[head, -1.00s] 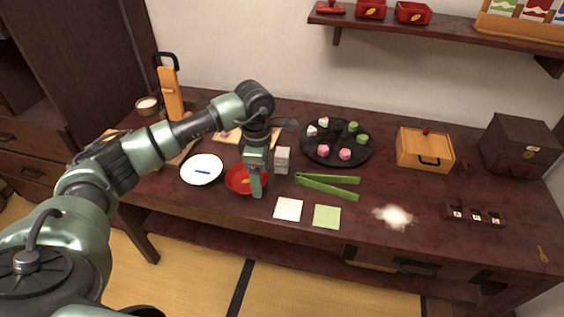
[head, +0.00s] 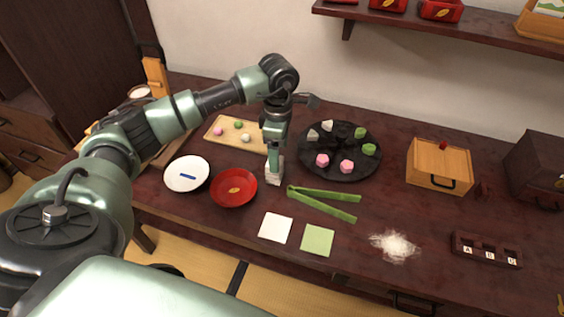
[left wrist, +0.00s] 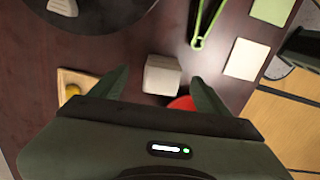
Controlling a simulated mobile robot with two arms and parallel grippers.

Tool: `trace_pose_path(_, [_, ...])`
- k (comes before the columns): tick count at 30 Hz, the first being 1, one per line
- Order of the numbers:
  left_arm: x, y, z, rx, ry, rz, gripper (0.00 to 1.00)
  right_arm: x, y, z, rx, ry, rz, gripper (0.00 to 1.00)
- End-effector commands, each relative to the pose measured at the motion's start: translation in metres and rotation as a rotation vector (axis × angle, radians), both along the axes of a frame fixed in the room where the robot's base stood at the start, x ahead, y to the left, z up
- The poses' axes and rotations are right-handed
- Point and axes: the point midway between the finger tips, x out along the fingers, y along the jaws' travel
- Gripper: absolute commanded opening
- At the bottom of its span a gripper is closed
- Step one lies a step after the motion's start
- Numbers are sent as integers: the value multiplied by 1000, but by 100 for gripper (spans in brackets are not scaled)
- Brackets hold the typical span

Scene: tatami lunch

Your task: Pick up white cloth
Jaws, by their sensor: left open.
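A small whitish block (head: 275,178), perhaps a folded cloth, stands on the dark table right of the red bowl. In the left wrist view the block (left wrist: 161,74) lies ahead between my open fingers, with nothing gripped. My left gripper (head: 274,160) points down over the block and hides its upper part. It also shows in the left wrist view (left wrist: 160,88). A flat white square (head: 275,227), cloth or paper, lies nearer the front edge, left of a flat green square (head: 318,240). It also shows in the left wrist view (left wrist: 246,59). My right gripper is not seen.
The red bowl (head: 234,188) and a white plate (head: 187,174) stand left of the block. Green tongs (head: 322,204) and a black round tray (head: 340,172) with sweets are right. A wooden board (head: 217,135) lies behind. A white powder pile (head: 395,246) is at right.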

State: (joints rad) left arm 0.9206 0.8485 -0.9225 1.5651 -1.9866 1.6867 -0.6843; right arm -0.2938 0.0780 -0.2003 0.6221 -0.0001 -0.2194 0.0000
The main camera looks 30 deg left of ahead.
Motion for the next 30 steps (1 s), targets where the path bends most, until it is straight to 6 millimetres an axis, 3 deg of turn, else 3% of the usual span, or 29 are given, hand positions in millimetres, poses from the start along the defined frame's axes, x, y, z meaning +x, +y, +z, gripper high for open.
trace_pose_path(18, [-6,3,-74,-1,3,1,76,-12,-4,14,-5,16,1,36])
trace_pose_path(26, [-5,3,-77,1,0,0,76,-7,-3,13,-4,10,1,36])
trace_pose_path(30, [-5,3,-77,1,1,0,43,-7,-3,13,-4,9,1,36])
